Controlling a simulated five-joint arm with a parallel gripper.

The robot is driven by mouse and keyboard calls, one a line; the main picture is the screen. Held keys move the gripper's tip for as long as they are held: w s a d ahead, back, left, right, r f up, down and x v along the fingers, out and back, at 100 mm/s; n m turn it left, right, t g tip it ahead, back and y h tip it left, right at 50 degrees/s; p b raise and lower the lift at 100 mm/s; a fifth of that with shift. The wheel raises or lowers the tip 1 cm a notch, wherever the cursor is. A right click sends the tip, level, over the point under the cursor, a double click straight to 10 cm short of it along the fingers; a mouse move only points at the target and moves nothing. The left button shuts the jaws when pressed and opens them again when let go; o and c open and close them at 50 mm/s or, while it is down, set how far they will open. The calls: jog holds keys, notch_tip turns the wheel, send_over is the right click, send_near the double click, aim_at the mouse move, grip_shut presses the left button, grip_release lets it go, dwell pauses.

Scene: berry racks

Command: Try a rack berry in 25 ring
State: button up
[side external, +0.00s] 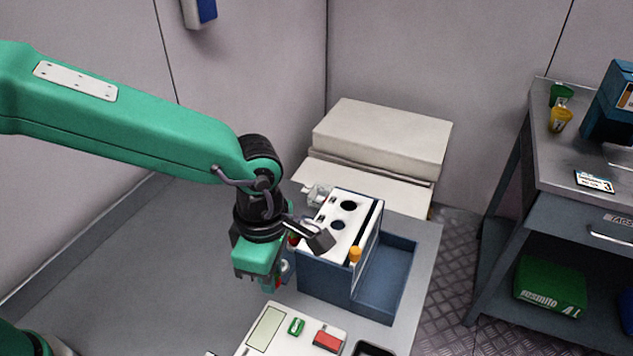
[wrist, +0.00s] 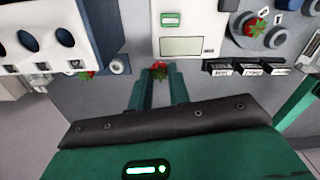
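My gripper (wrist: 159,72) points down beside the blue rack, and its two green fingers close in on a red berry (wrist: 158,69) with green leaves. The berry sits between the fingertips and appears touched on both sides. In the side external view, my gripper (side external: 268,284) is low, left of the rack. The rack's white top (side external: 356,217) has round dark holes of different sizes; it also shows in the wrist view (wrist: 48,64). Small labels stand by the holes, but I cannot read a 25. Another red berry (wrist: 86,75) is beside the rack's front.
A white device (side external: 290,332) with a screen, green and red parts lies at the front. A blue open bin (side external: 402,262) adjoins the rack. A third berry (wrist: 256,26) sits on a round grey piece near black labelled blocks (wrist: 264,67). A cart (side external: 560,170) stands right.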

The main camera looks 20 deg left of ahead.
jog(key=shift+w, duration=0.1)
jog(key=w+d+r+m, duration=0.4)
jog(key=w+r+m, duration=0.1)
jog(key=w, duration=0.6)
jog(key=shift+r+m, duration=0.4)
jog(key=shift+m, duration=0.1)
jog(key=shift+f, duration=0.25)
jog(key=shift+f, duration=2.85)
jog(key=shift+f, duration=0.1)
jog(key=o, duration=0.7)
jog(key=shift+c, duration=0.2)
notch_tip(320, 180, up, 7)
